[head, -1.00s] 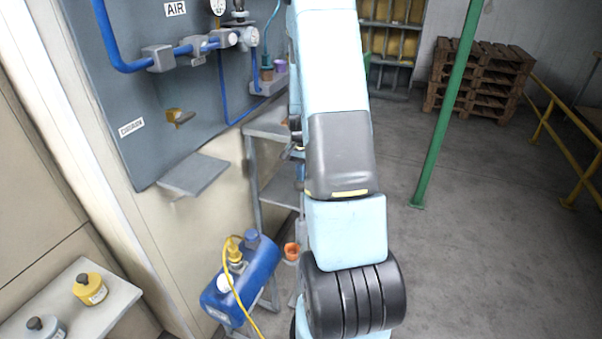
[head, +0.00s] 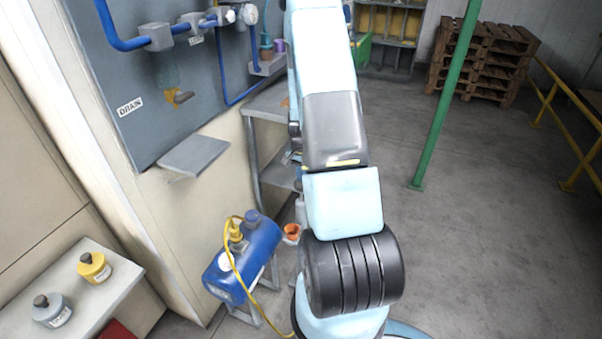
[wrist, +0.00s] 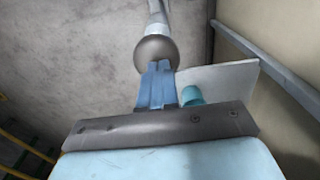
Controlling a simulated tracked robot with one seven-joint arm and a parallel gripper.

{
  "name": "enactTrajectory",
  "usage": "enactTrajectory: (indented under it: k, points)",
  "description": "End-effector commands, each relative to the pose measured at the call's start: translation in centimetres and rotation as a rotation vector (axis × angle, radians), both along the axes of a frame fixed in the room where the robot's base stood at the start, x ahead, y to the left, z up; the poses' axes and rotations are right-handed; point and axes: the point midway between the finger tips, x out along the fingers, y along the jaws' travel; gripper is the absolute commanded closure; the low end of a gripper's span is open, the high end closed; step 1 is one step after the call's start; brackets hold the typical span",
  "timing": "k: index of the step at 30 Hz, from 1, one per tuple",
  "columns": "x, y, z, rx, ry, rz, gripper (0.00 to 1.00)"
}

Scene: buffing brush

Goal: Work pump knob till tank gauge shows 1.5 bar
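The blue tank (head: 262,243) lies on a stand low in the head view, with a yellow fitting and hose on it. Its pale round gauge (head: 224,263) shows at the near end, too small to read. In the wrist view a grey-brown ball knob (wrist: 155,53) sits on a pale rod; it looks like the pump knob. My gripper's blue fingers (wrist: 158,72) are close together and overlap the knob's near edge. Whether they grip it is unclear. My gripper is not visible in the head view.
A grey wall panel (head: 130,75) carries blue pipes, a drain tap (head: 182,97) and a small shelf (head: 193,156). Yellow (head: 94,267) and grey (head: 51,310) containers stand at lower left.

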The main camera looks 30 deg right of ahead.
Motion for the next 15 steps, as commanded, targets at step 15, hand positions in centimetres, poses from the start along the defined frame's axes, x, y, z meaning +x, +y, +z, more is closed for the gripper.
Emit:
enactTrajectory:
  k: [15]
  points:
    - [-0.3, 0.1, 2.6, 0.001, 0.003, 0.001, 1.0]
